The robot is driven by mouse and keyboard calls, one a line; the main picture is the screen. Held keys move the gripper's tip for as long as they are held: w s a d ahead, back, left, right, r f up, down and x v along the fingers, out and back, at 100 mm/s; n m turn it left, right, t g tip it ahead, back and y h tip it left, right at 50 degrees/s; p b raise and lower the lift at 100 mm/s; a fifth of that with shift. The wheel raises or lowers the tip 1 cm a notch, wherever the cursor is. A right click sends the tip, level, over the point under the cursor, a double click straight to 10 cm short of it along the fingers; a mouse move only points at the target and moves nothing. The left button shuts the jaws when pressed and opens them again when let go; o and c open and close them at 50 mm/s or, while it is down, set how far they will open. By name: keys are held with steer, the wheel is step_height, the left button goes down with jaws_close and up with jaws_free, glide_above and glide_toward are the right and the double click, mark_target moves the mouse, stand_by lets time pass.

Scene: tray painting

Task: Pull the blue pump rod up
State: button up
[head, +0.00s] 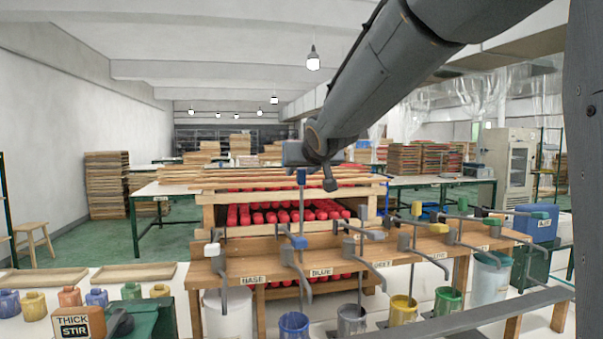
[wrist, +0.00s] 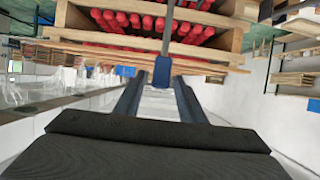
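The blue pump rod is a thin upright rod with a blue handle (head: 301,177) on top. It rises from a pump with a blue block (head: 299,242), behind the BLUE label (head: 321,272) on the wooden bench. In the wrist view the blue handle (wrist: 162,72) is between my gripper's fingertips (wrist: 160,82), with a narrow gap showing on each side. The fingers look open. My gripper (head: 310,158) comes down from the upper right in the head view and its fingers are hard to make out there.
More pumps with coloured blocks stand along the bench (head: 262,262). Below are paint buckets, such as a blue one (head: 294,325) and a yellow one (head: 403,310). Behind is a wooden rack (head: 209,218) of red items. A THICK STIR box (head: 80,323) is at lower left.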

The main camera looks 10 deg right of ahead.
steer(key=shift+f, duration=0.2)
steer(key=p+v, duration=0.2)
steer(key=v, duration=0.5)
steer(key=shift+s+r, duration=0.2)
steer(key=shift+s, duration=0.15)
